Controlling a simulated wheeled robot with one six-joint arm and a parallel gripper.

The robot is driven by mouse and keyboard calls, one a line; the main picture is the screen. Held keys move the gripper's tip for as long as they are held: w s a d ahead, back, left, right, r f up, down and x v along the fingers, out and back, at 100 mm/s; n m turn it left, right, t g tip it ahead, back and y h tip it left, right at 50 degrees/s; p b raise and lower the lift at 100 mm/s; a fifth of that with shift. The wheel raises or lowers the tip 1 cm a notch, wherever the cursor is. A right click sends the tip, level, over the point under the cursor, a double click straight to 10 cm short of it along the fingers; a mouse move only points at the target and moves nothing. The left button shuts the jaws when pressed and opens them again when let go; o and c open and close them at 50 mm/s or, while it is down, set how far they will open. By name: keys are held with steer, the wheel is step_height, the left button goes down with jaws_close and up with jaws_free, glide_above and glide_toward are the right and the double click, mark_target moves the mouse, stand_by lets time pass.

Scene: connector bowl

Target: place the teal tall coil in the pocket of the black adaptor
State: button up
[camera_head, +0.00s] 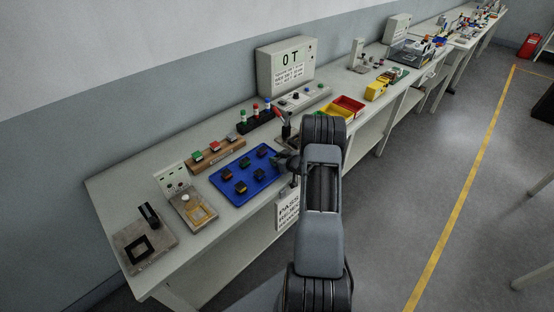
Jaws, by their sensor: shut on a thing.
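My gripper (281,161) is at the right end of the blue mat (219,185), low over its edge. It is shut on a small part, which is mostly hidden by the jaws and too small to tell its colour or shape. Several small dark parts with coloured tops, such as one (241,187), stand in two rows on the mat. I cannot pick out a teal tall coil among them. A black square frame (130,257), possibly the black adaptor, lies on a grey plate at the far left end of the bench; its middle looks open.
A dark upright lever (149,215) stands on the same plate. A fixture with a yellowish window (199,213) stands between it and the mat. Behind are a wooden rack (216,154), a light-grey box (286,68) and yellow and red bins (347,107).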

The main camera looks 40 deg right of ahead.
steer(key=shift+f, duration=0.2)
steer(key=o, duration=0.5)
steer(key=shift+f, duration=0.1)
steer(key=o, duration=0.5)
